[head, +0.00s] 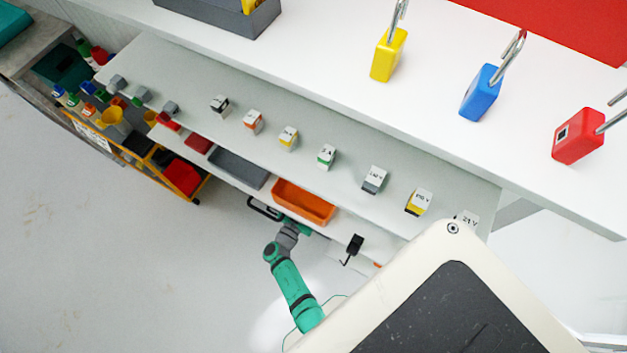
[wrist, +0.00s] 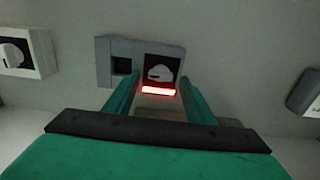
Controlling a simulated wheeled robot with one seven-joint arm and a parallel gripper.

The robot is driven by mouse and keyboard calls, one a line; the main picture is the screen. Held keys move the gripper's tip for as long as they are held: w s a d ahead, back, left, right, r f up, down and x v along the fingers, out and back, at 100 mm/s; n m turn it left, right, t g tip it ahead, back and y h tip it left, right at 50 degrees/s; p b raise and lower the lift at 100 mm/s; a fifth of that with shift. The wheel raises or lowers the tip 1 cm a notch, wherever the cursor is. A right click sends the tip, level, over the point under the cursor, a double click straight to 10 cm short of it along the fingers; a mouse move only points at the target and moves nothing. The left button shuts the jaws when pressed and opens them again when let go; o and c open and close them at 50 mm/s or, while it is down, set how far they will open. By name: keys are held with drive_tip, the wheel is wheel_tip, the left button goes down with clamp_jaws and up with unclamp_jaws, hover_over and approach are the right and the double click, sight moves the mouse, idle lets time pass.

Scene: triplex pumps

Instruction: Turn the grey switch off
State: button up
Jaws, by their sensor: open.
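The grey switch (wrist: 122,45) is mounted on a pale panel in the upper middle of the wrist view. It has a dark square face with a white knob (wrist: 160,73) and a small dark opening to the left of it. A red bar glows below the knob, between my fingers. My gripper (wrist: 159,79) is open, its two teal fingers pointing at the switch, one on each side of the knob. I cannot tell whether the fingers touch it. In the head view my teal and grey arm reaches under the shelf edge, and this switch cannot be made out.
A white switch (wrist: 20,52) is on the left and a grey object (wrist: 304,92) on the right in the wrist view. In the head view, an orange bin (head: 303,203) and a grey bin (head: 239,168) are near my arm. Several labelled blocks line the shelf above.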

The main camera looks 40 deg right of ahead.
drive_tip(key=shift+w+d, duration=0.1)
drive_tip(key=shift+d, duration=0.05)
drive_tip(key=shift+c, duration=0.3)
drive_tip(key=c, duration=1)
drive_tip(key=shift+n, duration=0.4)
drive_tip(key=n, duration=1.7)
drive_tip(key=shift+w+f, duration=0.2)
drive_tip(key=shift+n, duration=0.3)
